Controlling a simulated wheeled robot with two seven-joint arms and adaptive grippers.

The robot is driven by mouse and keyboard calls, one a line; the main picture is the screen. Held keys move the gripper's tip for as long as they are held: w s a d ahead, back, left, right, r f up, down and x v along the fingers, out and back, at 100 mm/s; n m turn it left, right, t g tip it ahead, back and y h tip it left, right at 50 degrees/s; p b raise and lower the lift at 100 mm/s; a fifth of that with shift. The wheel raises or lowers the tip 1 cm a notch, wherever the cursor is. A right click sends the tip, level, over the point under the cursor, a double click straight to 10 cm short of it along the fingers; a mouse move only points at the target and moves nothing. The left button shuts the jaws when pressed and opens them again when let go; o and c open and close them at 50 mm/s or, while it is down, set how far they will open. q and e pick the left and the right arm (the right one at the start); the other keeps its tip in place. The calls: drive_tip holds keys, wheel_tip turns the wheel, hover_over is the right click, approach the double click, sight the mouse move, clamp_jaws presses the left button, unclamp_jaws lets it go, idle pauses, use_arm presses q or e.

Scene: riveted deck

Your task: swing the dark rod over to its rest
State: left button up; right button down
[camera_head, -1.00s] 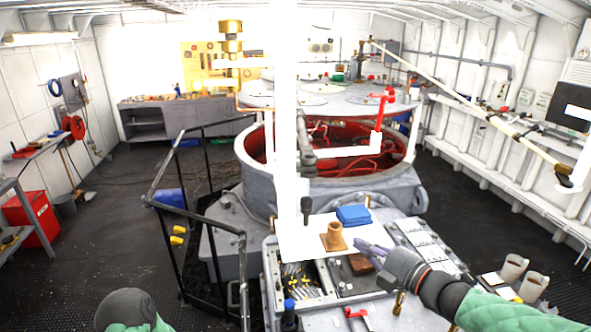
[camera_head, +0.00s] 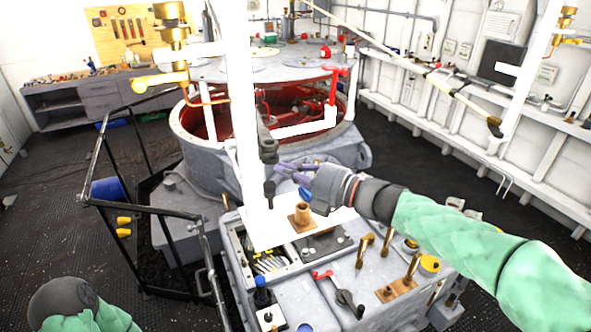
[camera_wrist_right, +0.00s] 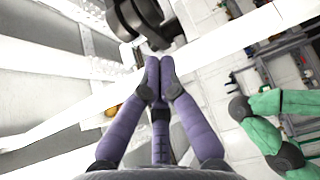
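A dark rod (camera_head: 264,140) stands upright against the white post, with a dark knobbed piece (camera_head: 269,190) below it. Dark jointed parts beside the white beam also show in the right wrist view (camera_wrist_right: 138,20). My right gripper (camera_head: 280,168) has purple fingers that point left, close beside the rod's lower end; I cannot tell whether they touch it. In the right wrist view the fingertips (camera_wrist_right: 160,72) meet with nothing seen between them. A brown cup-like stand (camera_head: 302,215) is below the gripper; I cannot tell if it is the rest. My left gripper is out of view.
The white post (camera_head: 240,90) rises beside the gripper. A round grey pit with a red inside (camera_head: 205,125) lies behind. A console with a red-handled lever (camera_head: 323,275) and brass levers (camera_head: 387,242) is below. A dark railing (camera_head: 150,208) stands left.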

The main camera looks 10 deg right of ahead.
drive_tip(key=x, duration=0.5)
drive_tip(key=shift+w+a+p, duration=0.15)
drive_tip(key=shift+a+p, duration=0.1)
drive_tip(key=shift+p, duration=0.1)
drive_tip(key=shift+d, duration=0.15)
